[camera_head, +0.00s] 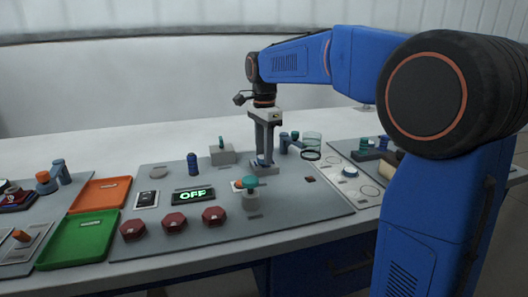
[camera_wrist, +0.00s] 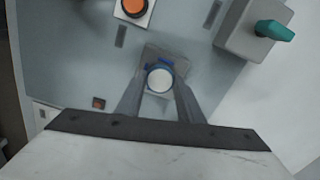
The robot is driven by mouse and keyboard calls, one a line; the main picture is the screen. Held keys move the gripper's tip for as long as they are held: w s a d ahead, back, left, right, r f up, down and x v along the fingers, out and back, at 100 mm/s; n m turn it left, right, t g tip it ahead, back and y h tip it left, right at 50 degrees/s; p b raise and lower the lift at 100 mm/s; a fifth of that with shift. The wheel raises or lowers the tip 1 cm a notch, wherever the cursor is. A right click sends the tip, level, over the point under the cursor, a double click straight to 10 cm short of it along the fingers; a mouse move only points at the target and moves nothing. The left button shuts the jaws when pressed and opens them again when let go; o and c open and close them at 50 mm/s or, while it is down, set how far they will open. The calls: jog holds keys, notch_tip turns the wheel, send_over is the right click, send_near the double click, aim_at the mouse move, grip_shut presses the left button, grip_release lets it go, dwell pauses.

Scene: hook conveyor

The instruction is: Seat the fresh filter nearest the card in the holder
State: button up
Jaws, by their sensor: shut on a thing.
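My gripper (camera_head: 263,160) points straight down over the grey mat and is shut on a small round piece. In the wrist view this piece, which looks like a filter (camera_wrist: 160,78), has a white top and a dark rim and sits between the fingertips. Blue parts show at its far side, and a grey square base (camera_wrist: 165,52) lies under or behind it. I cannot tell whether the piece rests in this base or is held just above it. The card (camera_head: 146,199), dark with a white border, lies on the mat's left part.
A lit OFF sign (camera_head: 193,195), several dark red hexagonal pieces (camera_head: 173,222) and a dark blue cylinder (camera_head: 193,164) are left of my gripper. Teal-knobbed grey blocks stand in front (camera_head: 250,199) and behind (camera_head: 222,155). Green (camera_head: 77,240) and orange (camera_head: 100,193) trays lie left.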

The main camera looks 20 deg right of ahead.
jog(key=shift+f, duration=0.3)
dwell(1.3)
jog(key=o, duration=1.1)
jog(key=shift+o, duration=0.6)
jog(key=shift+o, duration=0.8)
jog(key=shift+r, duration=3.55)
